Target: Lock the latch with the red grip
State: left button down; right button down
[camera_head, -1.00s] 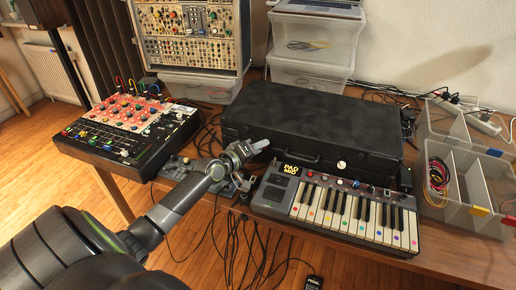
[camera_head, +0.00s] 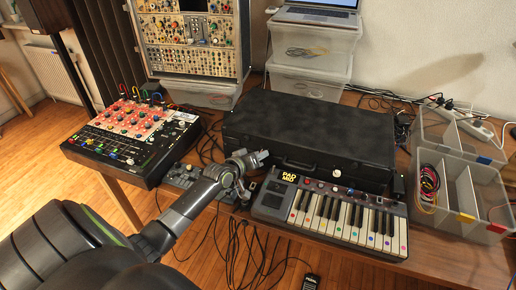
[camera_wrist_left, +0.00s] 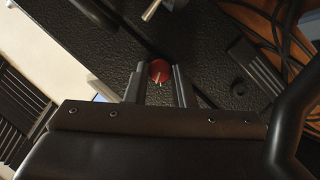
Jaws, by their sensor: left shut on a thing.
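The black case (camera_head: 320,115) lies shut on the table, its front side facing me. My left gripper (camera_head: 263,157) is at the left part of the case's front, just behind the keyboard. In the left wrist view its two fingers (camera_wrist_left: 159,86) are on either side of the round red grip (camera_wrist_left: 159,70) and shut on it. The case's dark speckled surface (camera_wrist_left: 210,65) is right behind the grip. The gripper hides the red grip in the head view, and the latch's exact angle cannot be told. My right gripper is not in view.
A keyboard (camera_head: 330,215) stands close in front of the case. A red-topped mixer (camera_head: 130,135) is at left, clear bins (camera_head: 455,200) at right, and a modular rack (camera_head: 190,45) behind. Loose cables hang below the table's front edge.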

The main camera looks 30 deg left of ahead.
pick_arm(q)
jog(key=shift+w+d+m+g+y+p, duration=0.15)
jog(key=shift+m+g+y+p, duration=0.3)
jog(key=shift+m+y, duration=0.85)
jog(key=shift+s+d+m+g+y+p, duration=0.1)
jog(key=shift+d+m+g+y+p, duration=0.2)
jog(key=shift+m+y+p, duration=0.95)
jog(key=shift+w+d+m+g+y+b, duration=0.1)
jog(key=shift+d+m+g+y, duration=0.2)
jog(key=shift+m+y, duration=1.05)
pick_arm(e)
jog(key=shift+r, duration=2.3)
pick_arm(q)
jog(key=shift+a+m+h, duration=0.1)
jog(key=shift+m+h, duration=0.2)
jog(key=shift+m, duration=0.3)
jog(key=shift+r, duration=0.1)
jog(key=c, duration=1.2)
grip_release()
jog(key=shift+c, duration=0.2)
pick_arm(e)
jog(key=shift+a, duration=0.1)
